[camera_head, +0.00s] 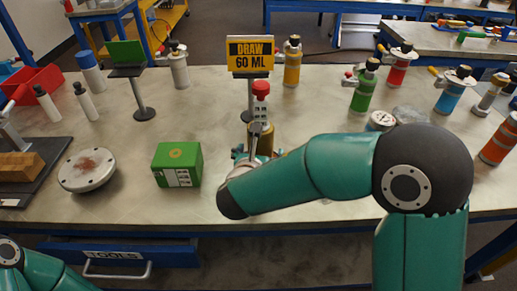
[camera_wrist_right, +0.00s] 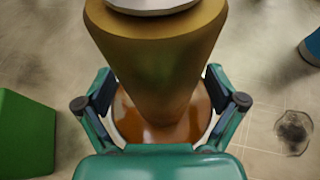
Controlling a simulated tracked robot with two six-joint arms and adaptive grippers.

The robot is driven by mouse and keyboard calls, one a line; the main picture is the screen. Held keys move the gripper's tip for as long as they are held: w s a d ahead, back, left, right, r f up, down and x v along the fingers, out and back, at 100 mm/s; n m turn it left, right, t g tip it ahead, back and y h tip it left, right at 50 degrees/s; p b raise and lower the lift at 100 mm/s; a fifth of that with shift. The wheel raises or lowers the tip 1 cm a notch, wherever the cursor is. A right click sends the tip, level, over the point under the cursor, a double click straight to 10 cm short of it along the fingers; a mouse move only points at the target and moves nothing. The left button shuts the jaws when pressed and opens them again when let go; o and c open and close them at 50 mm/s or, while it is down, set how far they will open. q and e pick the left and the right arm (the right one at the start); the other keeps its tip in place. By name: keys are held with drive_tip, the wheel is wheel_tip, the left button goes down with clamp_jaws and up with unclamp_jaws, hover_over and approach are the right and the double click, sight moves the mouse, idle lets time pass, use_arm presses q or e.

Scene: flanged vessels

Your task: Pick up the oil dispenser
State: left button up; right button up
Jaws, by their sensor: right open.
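What looks like the oil dispenser (camera_head: 262,139) stands upright on the table in front of the sign, with a gold-brown body and a red top (camera_head: 261,88). In the right wrist view its tapered gold upper part (camera_wrist_right: 157,50) and glossy amber lower part (camera_wrist_right: 135,122) fill the middle. My right gripper (camera_wrist_right: 160,100) is open, one finger on each side of the amber part. I cannot tell whether the fingers touch it. In the head view my right gripper (camera_head: 246,156) is mostly hidden by my forearm, at the dispenser's lower front. My left gripper is out of view.
A green box (camera_head: 178,165) and a round flanged lid (camera_head: 87,170) lie left of the dispenser. A yellow "DRAW 60 ML" sign (camera_head: 250,54) stands behind it. Coloured bottles, including green (camera_head: 363,92) and blue (camera_head: 453,95), stand at right. The front table strip is clear.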

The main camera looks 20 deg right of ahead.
drive_tip(key=c, duration=1.6)
drive_tip(key=shift+r, duration=0.15)
